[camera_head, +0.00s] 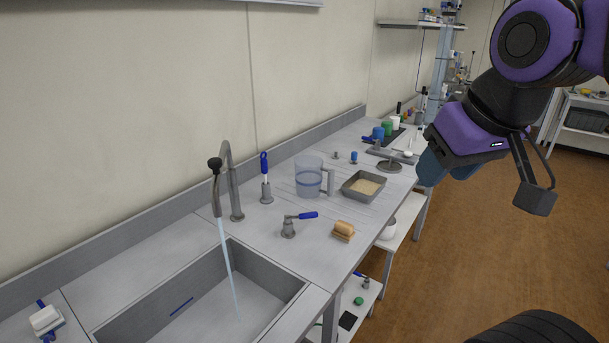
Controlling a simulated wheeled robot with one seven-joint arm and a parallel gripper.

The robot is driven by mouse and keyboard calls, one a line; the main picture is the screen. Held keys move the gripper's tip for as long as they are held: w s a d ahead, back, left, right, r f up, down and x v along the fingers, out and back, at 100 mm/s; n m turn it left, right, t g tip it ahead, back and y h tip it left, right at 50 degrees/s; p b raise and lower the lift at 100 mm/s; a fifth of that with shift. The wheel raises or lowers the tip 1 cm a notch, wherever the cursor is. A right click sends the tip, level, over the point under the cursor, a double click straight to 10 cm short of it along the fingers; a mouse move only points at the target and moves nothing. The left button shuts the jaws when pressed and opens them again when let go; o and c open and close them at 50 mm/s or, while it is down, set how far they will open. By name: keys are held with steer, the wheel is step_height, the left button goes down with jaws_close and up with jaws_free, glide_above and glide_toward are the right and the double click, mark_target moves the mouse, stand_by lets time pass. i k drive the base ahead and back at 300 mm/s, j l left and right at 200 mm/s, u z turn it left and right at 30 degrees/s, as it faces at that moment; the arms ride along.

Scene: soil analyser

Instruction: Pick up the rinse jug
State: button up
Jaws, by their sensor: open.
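The rinse jug (308,181) is a clear, bluish measuring jug with a handle on its right side. It stands upright on the grey counter (210,252), near the middle of the view. My gripper (487,185) hangs at the upper right, beyond the counter's front edge and well apart from the jug. One dark finger shows clearly. A blue rounded shape shows at the gripper's left, and I cannot tell whether it is part of the gripper. No object is visible between the jaws.
A grey tray (352,194) of sandy material sits just right of the jug. A brush in a holder (266,190) stands to its left. A tap (234,185) runs into the sink (268,268).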

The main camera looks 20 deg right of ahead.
mark_target(310, 169)
steer(key=l+u, duration=0.15)
steer(key=u, duration=0.35)
steer(key=i+l+u, duration=0.15)
steer(key=l+u, duration=0.15)
steer(key=l, duration=0.45)
steer(key=i+l+u, duration=0.1)
steer(key=l+u, duration=0.25)
steer(key=l, duration=2.25)
steer(key=u, duration=0.05)
